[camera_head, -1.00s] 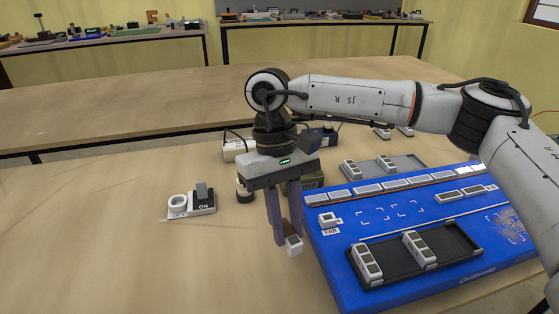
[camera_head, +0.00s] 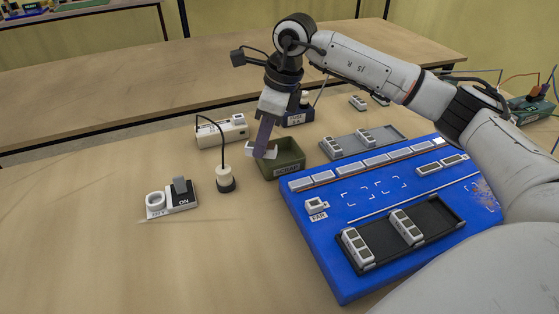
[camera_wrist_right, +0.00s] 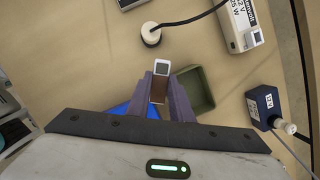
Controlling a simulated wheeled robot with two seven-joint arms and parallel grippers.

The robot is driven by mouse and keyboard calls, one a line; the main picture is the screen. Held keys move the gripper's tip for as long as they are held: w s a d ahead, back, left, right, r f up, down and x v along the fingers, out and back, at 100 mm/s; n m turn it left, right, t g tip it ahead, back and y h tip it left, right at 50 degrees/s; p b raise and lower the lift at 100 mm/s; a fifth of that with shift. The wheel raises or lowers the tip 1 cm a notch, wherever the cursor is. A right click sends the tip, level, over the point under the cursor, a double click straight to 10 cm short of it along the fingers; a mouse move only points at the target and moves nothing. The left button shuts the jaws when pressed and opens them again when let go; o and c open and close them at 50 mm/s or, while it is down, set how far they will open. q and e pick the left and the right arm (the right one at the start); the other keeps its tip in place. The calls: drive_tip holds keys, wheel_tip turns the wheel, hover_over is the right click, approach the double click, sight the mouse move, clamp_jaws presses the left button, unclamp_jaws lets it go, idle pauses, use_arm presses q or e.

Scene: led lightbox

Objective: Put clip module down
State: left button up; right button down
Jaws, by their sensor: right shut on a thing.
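My right gripper (camera_head: 262,150) is shut on a small clip module with a white end. In the right wrist view the module's white, grey-faced end (camera_wrist_right: 162,68) sticks out between the fingers (camera_wrist_right: 172,97). In the head view the fingers largely hide it, with white parts showing beside them. The green scrap bin (camera_head: 279,171) stands just right of the fingertips. It also shows in the right wrist view (camera_wrist_right: 205,103), right of the fingers. The held module is above table level; whether it overlaps the bin's rim is unclear. My left gripper is not in view.
The blue board (camera_head: 350,285) at right carries a black tray (camera_head: 376,240) with modules and a row of white modules. A grey tray (camera_head: 345,150) lies behind it. A switch (camera_head: 172,198), round plug (camera_head: 226,181) and white power box (camera_head: 222,132) stand left. The front left table is clear.

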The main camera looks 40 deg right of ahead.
drive_tip(key=w+d+r+m+h+p, duration=0.1)
drive_tip(key=w+d+m+h, duration=0.2)
drive_tip(key=d+m, duration=0.6)
drive_tip(key=f+m, duration=0.1)
drive_tip(key=f, duration=0.2)
drive_tip(key=a+f+m, duration=0.1)
drive_tip(key=f, duration=0.2)
drive_tip(key=a+f+t, duration=0.1)
drive_tip(key=f, duration=0.2)
drive_tip(key=shift+a+f+m+p, duration=0.15)
drive_tip(key=shift+f+m+p, duration=0.15)
drive_tip(key=shift+m, duration=0.1)
drive_tip(key=shift+f, duration=0.15)
drive_tip(key=c, duration=1.6)
unclamp_jaws()
drive_tip(key=v, duration=1.2)
drive_tip(key=shift+r+b, duration=0.25)
drive_tip(key=shift+b, duration=0.15)
